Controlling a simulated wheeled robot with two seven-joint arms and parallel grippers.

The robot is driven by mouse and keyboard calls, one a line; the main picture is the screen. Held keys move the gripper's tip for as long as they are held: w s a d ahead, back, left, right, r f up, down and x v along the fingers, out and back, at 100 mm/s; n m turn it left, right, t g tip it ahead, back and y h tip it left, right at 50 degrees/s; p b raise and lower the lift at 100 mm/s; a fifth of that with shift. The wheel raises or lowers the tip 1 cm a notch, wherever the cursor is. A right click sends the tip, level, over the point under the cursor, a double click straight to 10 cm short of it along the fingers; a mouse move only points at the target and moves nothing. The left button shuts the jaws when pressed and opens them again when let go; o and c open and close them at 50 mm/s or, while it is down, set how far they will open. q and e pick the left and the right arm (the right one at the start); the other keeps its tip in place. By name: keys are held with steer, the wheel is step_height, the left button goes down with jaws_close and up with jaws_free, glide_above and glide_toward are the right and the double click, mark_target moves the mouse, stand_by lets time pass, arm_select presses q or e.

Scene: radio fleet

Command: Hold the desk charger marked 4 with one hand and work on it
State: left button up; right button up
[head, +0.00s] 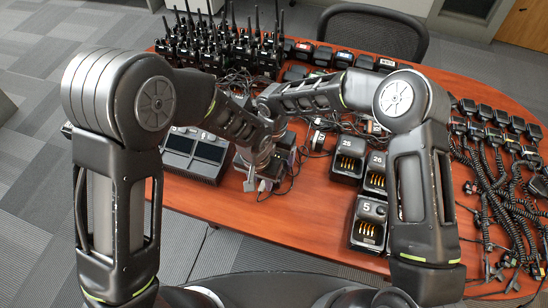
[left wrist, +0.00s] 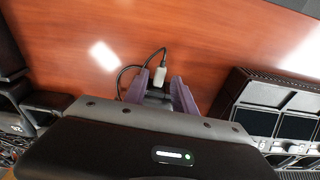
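I cannot make out a desk charger marked 4 in either view. Single black desk chargers marked 25 (head: 348,160), 26 (head: 375,178) and 5 (head: 368,225) stand near the table's front edge. My left gripper (head: 251,182) is low over the table between these and a wide multi-bay unit. In the left wrist view its two purple fingers (left wrist: 160,92) stand apart.
The wide multi-bay unit (head: 195,153) stands left on the wooden table (head: 310,215). Radios with antennas (head: 222,45) crowd the back left. Coiled-cord microphones (head: 495,190) cover the right side. Loose cables lie mid-table. The front strip is mostly clear. A chair (head: 372,30) stands behind.

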arm_select(q)
steer(key=shift+w+f, duration=0.1)
steer(key=shift+f, duration=1.15)
steer(key=shift+c, duration=0.4)
jaws_close()
steer(key=shift+s+a, duration=0.25)
steer(key=shift+s, duration=0.4)
steer(key=shift+s+a, duration=0.2)
steer(key=shift+s, duration=0.4)
stand_by(1.5)
steer(key=shift+s+a, duration=0.3)
steer(key=shift+s, duration=0.5)
steer(key=shift+s+a, duration=0.3)
steer(key=shift+s, duration=0.45)
